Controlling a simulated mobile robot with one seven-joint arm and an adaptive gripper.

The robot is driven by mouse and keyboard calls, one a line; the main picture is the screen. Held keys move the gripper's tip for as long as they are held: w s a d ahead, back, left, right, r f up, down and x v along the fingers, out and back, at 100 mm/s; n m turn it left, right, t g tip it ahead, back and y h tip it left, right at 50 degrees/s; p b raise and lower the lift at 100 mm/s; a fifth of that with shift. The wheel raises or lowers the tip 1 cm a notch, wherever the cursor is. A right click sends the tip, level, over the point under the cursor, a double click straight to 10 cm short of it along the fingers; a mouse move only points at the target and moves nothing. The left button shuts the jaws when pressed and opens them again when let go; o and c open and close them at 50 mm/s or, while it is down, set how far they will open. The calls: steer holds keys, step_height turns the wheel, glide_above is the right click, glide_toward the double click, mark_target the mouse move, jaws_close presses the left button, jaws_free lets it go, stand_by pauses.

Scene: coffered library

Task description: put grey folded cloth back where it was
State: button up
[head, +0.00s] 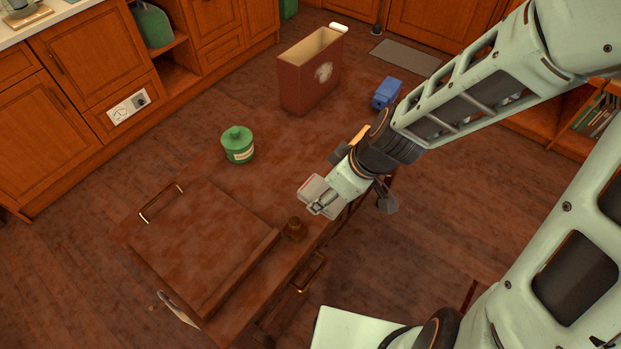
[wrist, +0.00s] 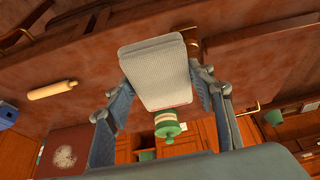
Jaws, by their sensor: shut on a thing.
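The grey folded cloth (head: 313,187) is a small pale pad with a reddish edge. My gripper (head: 328,199) is shut on it near the right long edge of the brown table (head: 203,160). In the wrist view the cloth (wrist: 155,68) sits between the two fingers, its woven face toward the camera. It appears held above the tabletop, but the height is hard to judge. My gripper hides part of the cloth in the head view.
A rolling pin (wrist: 52,90) shows in the wrist view. Bare tabletop lies around the jar.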

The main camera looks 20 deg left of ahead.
mark_target(316, 175)
steer(key=w+a+f+b, duration=0.1)
steer(key=w, duration=0.1)
steer(key=w+a+f+b, duration=0.1)
steer(key=w+a+f, duration=0.1)
steer(key=w+a+f+b, duration=0.1)
steer(key=w, duration=0.2)
steer(key=shift+w+a+f, duration=0.1)
steer(key=shift+a+f, duration=0.05)
steer(key=w+f, duration=0.1)
steer(key=w+a+f+b, duration=0.1)
steer(key=f, duration=0.1)
steer(key=w+f+b, duration=0.1)
steer(key=shift+w+a+f, duration=0.25)
steer(key=shift+a, duration=0.15)
steer(key=shift+w+a+f+b, duration=0.1)
steer(key=shift+w+f+b, duration=0.05)
steer(key=shift+f+b, duration=0.65)
steer(key=shift+w+a+f+b, duration=0.15)
steer(key=shift+f+b, duration=0.3)
steer(key=shift+f, duration=0.65)
steer(key=shift+d, duration=0.1)
steer(key=shift+f, duration=0.1)
steer(key=o, duration=1.1)
